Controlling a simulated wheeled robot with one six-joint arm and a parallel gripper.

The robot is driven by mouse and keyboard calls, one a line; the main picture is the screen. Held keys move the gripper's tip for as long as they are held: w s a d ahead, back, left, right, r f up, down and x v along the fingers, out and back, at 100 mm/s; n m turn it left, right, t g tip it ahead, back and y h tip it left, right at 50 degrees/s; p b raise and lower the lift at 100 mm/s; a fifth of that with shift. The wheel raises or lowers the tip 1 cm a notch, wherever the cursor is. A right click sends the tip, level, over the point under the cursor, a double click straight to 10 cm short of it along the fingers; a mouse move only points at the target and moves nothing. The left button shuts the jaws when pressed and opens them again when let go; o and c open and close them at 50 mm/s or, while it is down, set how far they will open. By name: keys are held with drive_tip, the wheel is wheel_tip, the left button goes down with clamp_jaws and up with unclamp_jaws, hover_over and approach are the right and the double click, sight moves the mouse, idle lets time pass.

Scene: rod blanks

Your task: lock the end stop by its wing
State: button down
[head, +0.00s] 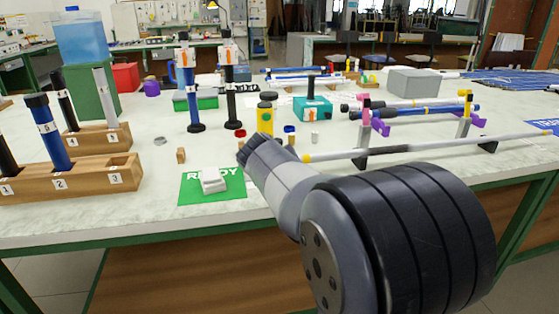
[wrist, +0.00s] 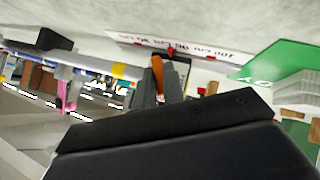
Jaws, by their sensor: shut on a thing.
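My gripper (wrist: 161,88) is shut on the orange wing (wrist: 157,68) of the end stop. The end stop (wrist: 180,66) is a dark block beside the wing, partly hidden by my fingers. In the head view my own wrist hides the end stop and the fingertips. A long grey rod (head: 430,145) with a yellow band lies on dark supports. Its banded end (wrist: 120,70) points toward the end stop in the wrist view. I cannot tell whether they touch.
A green READY mat (head: 190,188) bears a pale block (head: 213,181). A numbered wooden rack (head: 80,180) stands at left. Yellow bottles (head: 265,120) and a teal box (head: 312,110) stand behind my wrist.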

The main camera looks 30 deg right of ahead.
drive_tip(key=shift+s+d+r+m+t+y+p, duration=0.15)
drive_tip(key=shift+m+y+p, duration=0.5)
drive_tip(key=shift+p, duration=0.95)
drive_tip(key=shift+w+d+r+m+t+y+p, duration=0.15)
drive_tip(key=shift+m+y+p, duration=0.2)
drive_tip(key=shift+y+p, duration=0.9)
drive_tip(key=shift+s+a+f+p, duration=0.1)
drive_tip(key=shift+f+p, duration=0.2)
drive_tip(key=shift+p, duration=1.05)
drive_tip(key=c, duration=1.5)
unclamp_jaws()
drive_tip(key=shift+r, duration=0.15)
drive_tip(key=p+v, duration=0.1)
drive_tip(key=v, duration=0.9)
drive_tip(key=shift+s, duration=0.45)
